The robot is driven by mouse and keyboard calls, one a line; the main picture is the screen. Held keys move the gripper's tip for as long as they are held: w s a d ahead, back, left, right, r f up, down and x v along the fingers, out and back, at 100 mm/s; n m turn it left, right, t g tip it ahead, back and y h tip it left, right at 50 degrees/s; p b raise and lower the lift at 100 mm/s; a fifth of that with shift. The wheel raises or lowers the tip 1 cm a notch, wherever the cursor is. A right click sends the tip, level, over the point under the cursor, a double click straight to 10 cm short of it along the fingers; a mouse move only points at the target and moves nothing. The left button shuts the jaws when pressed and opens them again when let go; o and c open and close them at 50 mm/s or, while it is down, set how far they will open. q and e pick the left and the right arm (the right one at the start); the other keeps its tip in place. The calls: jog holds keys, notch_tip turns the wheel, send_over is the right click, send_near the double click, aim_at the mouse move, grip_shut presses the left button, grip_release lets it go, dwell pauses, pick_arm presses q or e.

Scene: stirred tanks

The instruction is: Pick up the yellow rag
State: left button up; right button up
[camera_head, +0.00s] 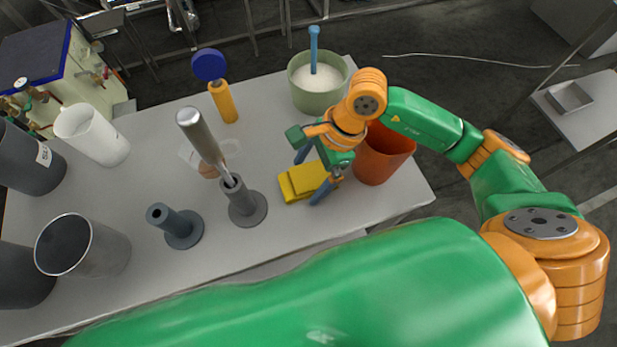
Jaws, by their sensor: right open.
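The yellow rag (302,181) lies folded on the light grey table (276,235), near the middle of the head view. My right gripper (312,180) is over the rag, pointing down, with its jaws open. One finger shows at the rag's near right side and the other at its far edge. Part of the rag is hidden behind the fingers, and I cannot tell whether they touch it. My left gripper is not in view.
An orange-red bucket (383,158) stands close to the right of my right gripper. A green pot (318,92) with white contents and a blue-handled tool is behind. A grey stand (245,207) holding a metal rod is left of the rag. Grey containers (85,248) crowd the left side.

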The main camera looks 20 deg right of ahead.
jog(key=shift+f+b, duration=0.2)
jog(key=shift+b, duration=0.15)
dwell(0.3)
jog(key=c, duration=1.3)
jog(key=shift+r+p, duration=0.4)
jog(key=shift+p, duration=0.2)
jog(key=shift+c, duration=0.2)
jog(key=shift+r+b, duration=0.15)
jog(key=shift+b, duration=0.2)
jog(key=shift+w+r+b, duration=0.1)
jog(key=shift+r+b, duration=0.4)
jog(key=shift+r, duration=0.35)
jog(key=s+d+r+b, duration=0.3)
jog(key=s+r+b, duration=0.3)
jog(key=s+r, duration=0.4)
jog(key=s, duration=0.4)
jog(key=shift+d+r+b, duration=0.3)
jog(key=shift+r+b, duration=0.1)
